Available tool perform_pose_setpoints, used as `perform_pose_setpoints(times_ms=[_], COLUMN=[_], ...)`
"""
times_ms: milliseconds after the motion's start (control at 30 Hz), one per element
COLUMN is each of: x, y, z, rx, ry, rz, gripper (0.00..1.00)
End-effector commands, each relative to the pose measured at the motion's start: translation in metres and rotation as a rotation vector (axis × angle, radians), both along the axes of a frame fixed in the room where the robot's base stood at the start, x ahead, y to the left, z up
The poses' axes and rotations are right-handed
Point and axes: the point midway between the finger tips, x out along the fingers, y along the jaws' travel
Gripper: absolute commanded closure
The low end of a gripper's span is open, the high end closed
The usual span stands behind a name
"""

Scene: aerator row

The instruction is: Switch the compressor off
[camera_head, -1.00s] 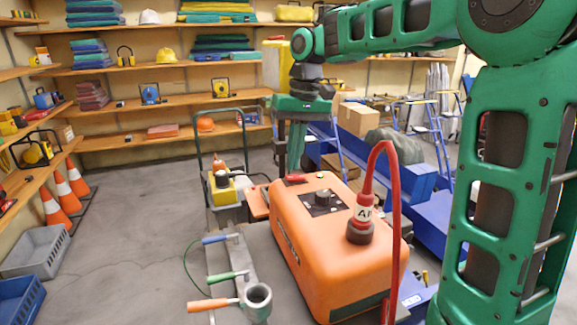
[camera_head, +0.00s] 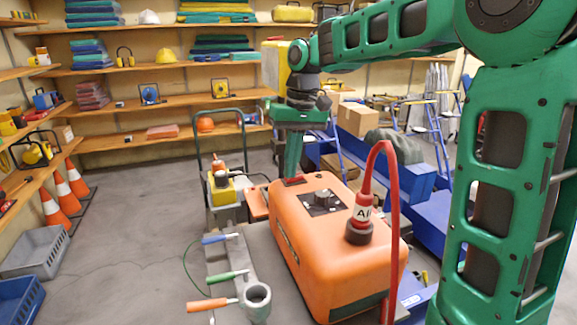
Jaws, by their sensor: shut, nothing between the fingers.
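The orange compressor (camera_head: 330,245) sits on a grey surface in the middle of the head view. A red switch (camera_head: 294,181) lies on its top near the far left edge. A dark panel with a black knob (camera_head: 321,199) is nearer on the top. My gripper (camera_head: 292,175) is shut and empty, pointing down, with its tips at the red switch. The tips hide part of the switch. I cannot tell whether they touch it, or which way it is set.
A red hose with a white label (camera_head: 362,210) rises from the compressor's top and loops right.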

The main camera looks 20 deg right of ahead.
Motion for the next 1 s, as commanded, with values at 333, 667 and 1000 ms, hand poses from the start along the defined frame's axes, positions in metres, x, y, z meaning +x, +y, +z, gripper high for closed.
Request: perform_pose_setpoints(times_ms=[333,667,1000], x=[-0.002,-0.002,0.000], y=[-0.012,-0.018,-0.018], z=[-0.005,-0.004,0.016], rx=[0.002,0.001,0.000], ry=[0.017,0.015,0.008], rz=[-0.004,-0.006,-0.002], gripper=[1.00,1.00,1.00])
